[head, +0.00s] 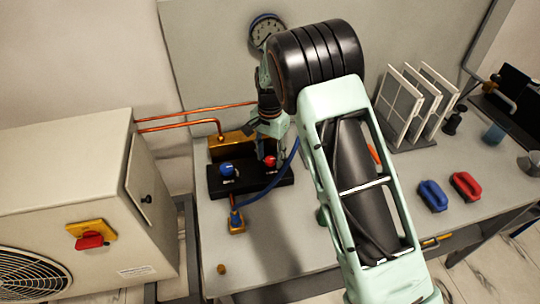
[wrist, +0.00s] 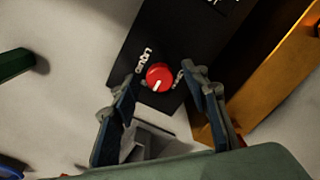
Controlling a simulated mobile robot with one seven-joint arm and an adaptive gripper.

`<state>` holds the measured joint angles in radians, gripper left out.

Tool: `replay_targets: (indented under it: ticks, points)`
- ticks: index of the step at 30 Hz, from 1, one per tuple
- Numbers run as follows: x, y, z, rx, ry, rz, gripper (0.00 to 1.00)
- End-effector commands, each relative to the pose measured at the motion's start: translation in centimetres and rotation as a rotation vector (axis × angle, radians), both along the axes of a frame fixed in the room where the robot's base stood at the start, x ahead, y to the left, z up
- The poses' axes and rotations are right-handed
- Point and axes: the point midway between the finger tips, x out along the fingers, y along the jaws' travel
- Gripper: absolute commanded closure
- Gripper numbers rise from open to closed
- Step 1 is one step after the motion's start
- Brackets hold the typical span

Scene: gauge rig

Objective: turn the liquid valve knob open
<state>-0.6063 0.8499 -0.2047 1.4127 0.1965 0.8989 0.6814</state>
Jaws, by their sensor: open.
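The red knob (wrist: 160,74) sits on a black panel, beside the printed word LIQUID, in the wrist view. Its white pointer mark is toward the lower edge of the picture. My gripper (wrist: 161,80) is open, with one finger on each side of the red knob and visible gaps between; contact is not seen.
A brass block (head: 228,146) with copper pipes is behind the panel. A blue hose (head: 270,188) runs to a brass fitting (head: 236,220) in front. A round gauge (head: 265,30) is on the wall. White racked plates (head: 412,100) and blue and red handled items (head: 433,196) are at right.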

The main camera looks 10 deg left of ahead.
Motion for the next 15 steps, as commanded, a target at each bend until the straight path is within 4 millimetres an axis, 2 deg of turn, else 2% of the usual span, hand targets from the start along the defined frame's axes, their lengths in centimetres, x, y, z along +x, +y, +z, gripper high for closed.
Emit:
replay_targets:
  ticks: [9,15]
  points:
    - [-0.01,-0.02,-0.25,0.000,0.000,-0.001,0.59]
    - [0.00,-0.02,-0.22,0.000,0.000,-0.001,0.81]
